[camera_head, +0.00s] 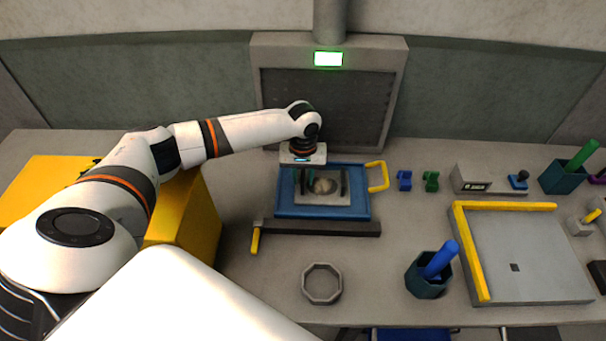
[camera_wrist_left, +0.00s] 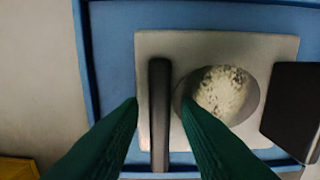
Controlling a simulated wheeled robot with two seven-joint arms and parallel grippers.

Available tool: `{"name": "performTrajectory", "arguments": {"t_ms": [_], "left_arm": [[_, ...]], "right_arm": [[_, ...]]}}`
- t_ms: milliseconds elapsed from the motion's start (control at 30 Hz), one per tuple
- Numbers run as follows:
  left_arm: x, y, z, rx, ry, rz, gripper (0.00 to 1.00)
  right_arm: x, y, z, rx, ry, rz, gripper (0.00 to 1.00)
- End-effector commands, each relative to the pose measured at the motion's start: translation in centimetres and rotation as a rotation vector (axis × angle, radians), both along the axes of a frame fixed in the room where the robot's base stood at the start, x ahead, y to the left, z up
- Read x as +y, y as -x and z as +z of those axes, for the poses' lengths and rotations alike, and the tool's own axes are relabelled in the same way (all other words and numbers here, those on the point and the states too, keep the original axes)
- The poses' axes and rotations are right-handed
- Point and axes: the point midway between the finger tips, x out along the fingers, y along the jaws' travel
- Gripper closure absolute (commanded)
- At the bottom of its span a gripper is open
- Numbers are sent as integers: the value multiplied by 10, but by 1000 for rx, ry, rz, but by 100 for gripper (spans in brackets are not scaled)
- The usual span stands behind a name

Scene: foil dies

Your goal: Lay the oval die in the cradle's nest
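The cradle is a blue tray (camera_head: 290,211) with a grey plate (camera_head: 322,199), in the middle of the bench. In the left wrist view the plate (camera_wrist_left: 220,42) has a rounded hollow. A pale speckled oval piece (camera_wrist_left: 222,92) sits in it, apparently the oval die; it also shows in the head view (camera_head: 323,186). My left gripper (camera_wrist_left: 160,105) is above the plate, its green fingers apart on either side of a dark upright bar (camera_wrist_left: 160,115), with gaps showing. A dark block (camera_wrist_left: 296,105) stands right of the hollow. My right gripper is not in view.
A yellow handle (camera_head: 378,176) is at the tray's right, and a dark rail (camera_head: 320,228) with a yellow lever runs in front. A grey ring (camera_head: 322,284) and a cup (camera_head: 428,280) stand nearer. A panel with a lit green display (camera_head: 328,59) stands behind.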

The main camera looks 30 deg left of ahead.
Motion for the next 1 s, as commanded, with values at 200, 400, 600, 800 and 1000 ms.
{"name": "performTrajectory", "arguments": {"t_ms": [200, 400, 600, 800, 1000], "left_arm": [[0, 0, 0, 0, 0, 0, 67], [0, -1, 9, -2, 1, 0, 67], [0, -1, 45, -5, 1, 0, 67], [0, -1, 88, -4, 1, 0, 67], [0, -1, 116, -2, 2, 1, 67]], "right_arm": [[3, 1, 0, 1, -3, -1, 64], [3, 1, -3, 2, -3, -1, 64], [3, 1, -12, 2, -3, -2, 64], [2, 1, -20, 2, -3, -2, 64], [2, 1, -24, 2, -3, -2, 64]]}}
